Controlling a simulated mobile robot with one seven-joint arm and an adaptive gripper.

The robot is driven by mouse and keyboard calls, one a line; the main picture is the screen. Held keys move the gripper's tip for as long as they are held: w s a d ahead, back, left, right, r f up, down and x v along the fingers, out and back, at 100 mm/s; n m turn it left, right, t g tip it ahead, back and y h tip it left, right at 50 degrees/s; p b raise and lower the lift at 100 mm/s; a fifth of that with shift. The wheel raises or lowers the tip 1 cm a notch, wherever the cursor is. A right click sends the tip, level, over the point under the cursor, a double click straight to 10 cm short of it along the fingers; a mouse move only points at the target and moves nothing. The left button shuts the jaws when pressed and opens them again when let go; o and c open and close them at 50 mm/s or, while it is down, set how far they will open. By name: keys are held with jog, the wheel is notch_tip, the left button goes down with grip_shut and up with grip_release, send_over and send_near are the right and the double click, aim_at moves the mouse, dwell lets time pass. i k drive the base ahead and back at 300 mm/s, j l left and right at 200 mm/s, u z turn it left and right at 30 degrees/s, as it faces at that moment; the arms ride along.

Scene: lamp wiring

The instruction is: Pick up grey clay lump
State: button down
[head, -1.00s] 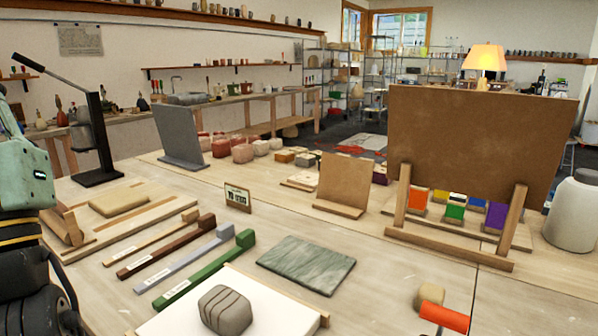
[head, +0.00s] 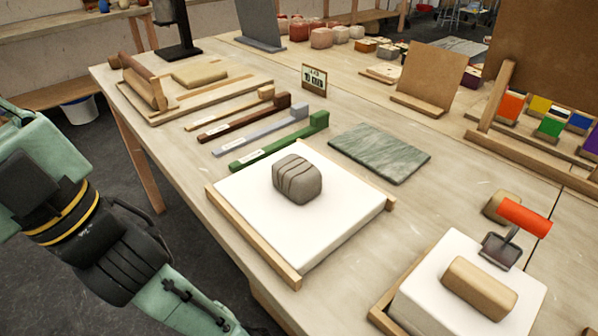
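The grey clay lump (head: 298,179) is a rounded block with dark grooves across its top. It rests near the back middle of a white square board (head: 300,233) with wooden edge strips, at the table's front. My arm comes in at the left and runs down to the bottom edge, left of the table and apart from the lump. My gripper is not visible in the head view.
Several coloured bars with raised ends, including a green one (head: 280,142), lie behind the white board. A green marble slab (head: 380,152) lies to its right. A second white block (head: 470,250) with a tan clay piece (head: 479,288) and a red-orange roller (head: 525,217) are at the lower right.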

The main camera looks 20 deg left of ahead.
aim_at(299, 181)
jog(key=k+u, duration=0.25)
jog(key=u, duration=0.15)
jog(key=k+j+u, duration=0.15)
jog(key=u, duration=0.2)
jog(key=k+j+u, duration=0.25)
jog(key=u, duration=0.15)
jog(key=i, duration=0.4)
